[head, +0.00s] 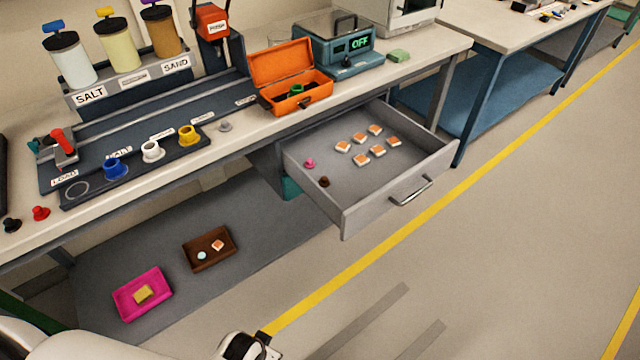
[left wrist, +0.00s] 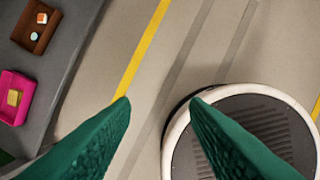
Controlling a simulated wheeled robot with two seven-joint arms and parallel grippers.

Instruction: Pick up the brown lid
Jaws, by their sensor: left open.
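The brown lid (head: 324,182) is a small dark brown knobbed piece. It lies on the floor of the open grey drawer (head: 398,193), near its front left corner in the head view. A pink lid (head: 309,163) lies just behind it. My left gripper (left wrist: 158,101) shows in the left wrist view with its two green fingers apart and nothing between them. It is over the floor, away from the drawer, and the brown lid is not in that view. My right gripper is in neither view.
Several orange-and-white pieces (head: 360,160) lie deeper in the drawer. An orange toolbox (head: 290,100) stands open on the bench above. Pink (head: 166,311) and brown (head: 191,266) trays sit on the lower shelf. Red (head: 40,213) and black (head: 12,225) lids lie at the bench's left end.

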